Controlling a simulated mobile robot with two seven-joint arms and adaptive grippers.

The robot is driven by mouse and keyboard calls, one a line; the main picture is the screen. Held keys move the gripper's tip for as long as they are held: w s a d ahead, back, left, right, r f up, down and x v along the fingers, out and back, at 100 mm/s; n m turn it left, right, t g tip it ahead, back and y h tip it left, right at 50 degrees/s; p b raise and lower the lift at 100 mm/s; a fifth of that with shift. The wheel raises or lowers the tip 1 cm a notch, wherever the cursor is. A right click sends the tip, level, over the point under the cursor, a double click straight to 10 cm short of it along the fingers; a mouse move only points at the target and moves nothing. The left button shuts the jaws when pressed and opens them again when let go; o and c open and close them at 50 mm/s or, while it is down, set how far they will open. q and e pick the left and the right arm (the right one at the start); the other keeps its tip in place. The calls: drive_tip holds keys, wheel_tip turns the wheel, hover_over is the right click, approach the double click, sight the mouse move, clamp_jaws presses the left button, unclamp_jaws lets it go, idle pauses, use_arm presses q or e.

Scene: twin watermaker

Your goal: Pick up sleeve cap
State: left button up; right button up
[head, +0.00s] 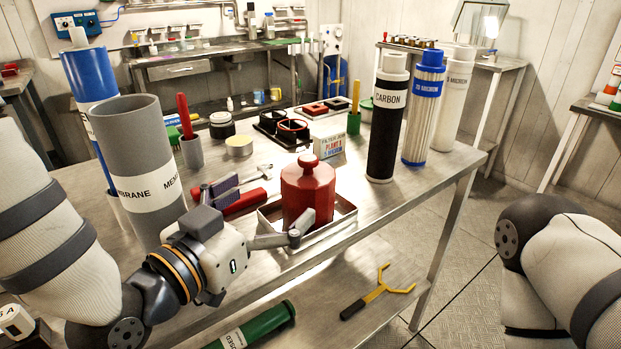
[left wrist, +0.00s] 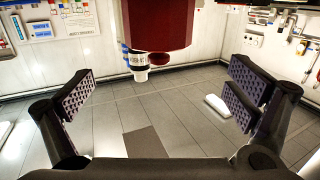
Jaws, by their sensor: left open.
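The sleeve cap appears to be the red, many-sided piece with a narrower knob on top (head: 308,190). It stands upright in a shallow metal tray (head: 337,222) near the table's front edge. My left gripper (head: 262,210) is open beside it, on its near left side, with one finger in front of the tray and the other further back on the left. In the left wrist view, the red cap (left wrist: 158,22) shows at the top, centred between the spread fingers (left wrist: 160,95); its upper part is cut off. Nothing is held. My right gripper is out of view.
A large grey membrane tube (head: 140,150) stands left of my left gripper. Red-handled pliers (head: 245,202) lie behind it. A small white box (head: 329,145) and a black carbon filter (head: 386,125) stand behind and right of the cap. The table's right front is clear.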

sight(315, 169)
use_arm(q)
drive_tip(key=x, duration=0.7)
drive_tip(key=b+x, duration=0.1)
drive_tip(key=x, duration=0.2)
drive_tip(key=shift+w+d+f, duration=0.15)
drive_tip(key=shift+d+f, duration=0.15)
drive_tip(key=shift+f, duration=0.1)
drive_tip(key=shift+r, duration=0.1)
drive_tip(key=c, duration=1.2)
